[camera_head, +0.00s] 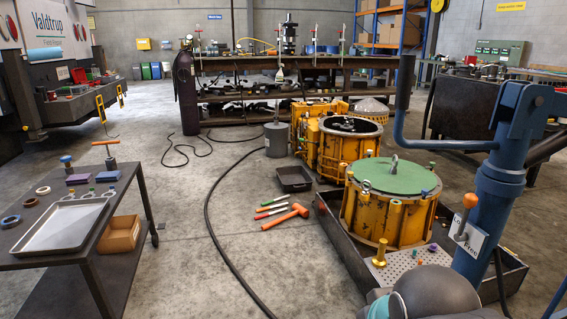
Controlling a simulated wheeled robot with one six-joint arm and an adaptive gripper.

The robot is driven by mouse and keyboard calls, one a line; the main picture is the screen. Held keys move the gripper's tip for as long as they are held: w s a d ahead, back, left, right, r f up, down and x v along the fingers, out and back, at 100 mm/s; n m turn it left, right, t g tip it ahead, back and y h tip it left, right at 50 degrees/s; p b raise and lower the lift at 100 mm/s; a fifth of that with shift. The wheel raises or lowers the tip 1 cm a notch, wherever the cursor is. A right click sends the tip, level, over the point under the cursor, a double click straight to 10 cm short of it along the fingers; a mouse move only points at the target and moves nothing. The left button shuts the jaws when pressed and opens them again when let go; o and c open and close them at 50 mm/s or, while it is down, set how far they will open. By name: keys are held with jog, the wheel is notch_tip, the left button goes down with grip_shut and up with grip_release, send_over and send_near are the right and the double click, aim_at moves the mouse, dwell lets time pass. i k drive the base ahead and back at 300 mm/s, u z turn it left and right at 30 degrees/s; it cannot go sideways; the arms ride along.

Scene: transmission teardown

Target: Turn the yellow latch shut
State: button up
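The only latch-like part I can make out is a small lever with a yellow-orange knob (470,201), on a white plate (474,238) fixed to the blue post (494,200) at the right. Its knob points up and its stem runs down to the plate. The plate bears partly hidden lettering, perhaps LOCK and OPEN; I cannot tell which mark the lever is at. Rounded grey and blue links of my arm show at the bottom right, below the post. My gripper is not in view.
A yellow housing with a green lid (393,190) stands in a dark tray (340,240) left of the post. A blue crank handle (403,110) juts from the post. Orange hammer (287,216) and hose (212,215) lie on the floor. A cart (128,190) stands left.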

aim_at(350, 174)
jog(key=i, duration=2.3)
jog(key=z, duration=0.8)
